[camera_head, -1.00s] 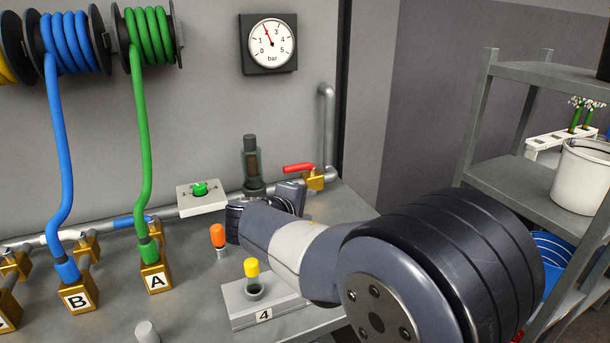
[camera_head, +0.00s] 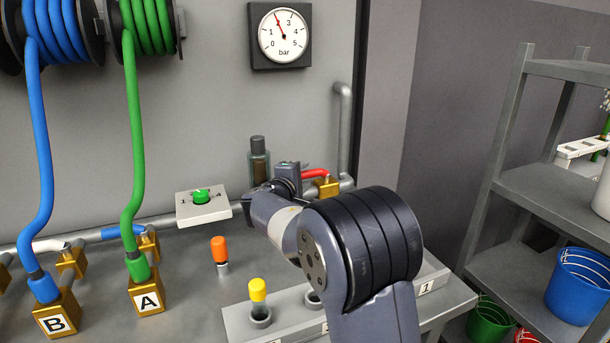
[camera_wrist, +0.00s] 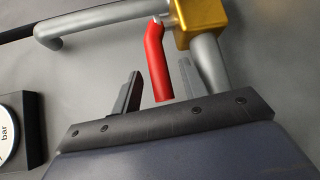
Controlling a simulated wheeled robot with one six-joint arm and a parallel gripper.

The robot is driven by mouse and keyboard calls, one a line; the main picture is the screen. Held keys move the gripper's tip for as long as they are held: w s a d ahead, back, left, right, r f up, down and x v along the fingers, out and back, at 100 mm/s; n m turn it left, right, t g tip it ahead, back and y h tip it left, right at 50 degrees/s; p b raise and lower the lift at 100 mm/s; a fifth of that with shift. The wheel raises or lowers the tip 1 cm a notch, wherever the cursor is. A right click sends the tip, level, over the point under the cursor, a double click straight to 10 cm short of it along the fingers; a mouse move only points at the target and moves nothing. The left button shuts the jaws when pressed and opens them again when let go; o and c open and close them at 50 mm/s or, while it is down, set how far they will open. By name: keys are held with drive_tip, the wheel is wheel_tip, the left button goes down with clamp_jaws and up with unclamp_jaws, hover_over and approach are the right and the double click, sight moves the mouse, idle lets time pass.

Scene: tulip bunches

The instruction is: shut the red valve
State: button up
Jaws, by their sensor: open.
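The red valve has a red lever handle (camera_head: 314,173) on a brass body (camera_head: 327,187), set in the grey pipe at the back of the bench. The handle points left from the body, roughly along the pipe. In the wrist view the red handle (camera_wrist: 156,62) and brass body (camera_wrist: 201,20) are close ahead. My gripper (camera_head: 292,172) is at the handle's free end. In the wrist view my gripper (camera_wrist: 160,75) is open, with one finger on each side of the handle's end. Whether either finger touches it I cannot tell.
A pressure gauge (camera_head: 280,36) on the wall reads about 2 bar. A dark bottle-like filter (camera_head: 259,161) stands left of my gripper, near a white dial plate with a green knob (camera_head: 202,196). Orange (camera_head: 219,250) and yellow (camera_head: 258,290) capped pieces stand in front. A shelf (camera_head: 520,200) is right.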

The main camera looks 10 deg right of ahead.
drive_tip(key=shift+w+d+f, duration=0.1)
drive_tip(key=shift+w+d, duration=0.3)
drive_tip(key=shift+w, duration=0.2)
drive_tip(key=shift+c, duration=0.4)
clamp_jaws()
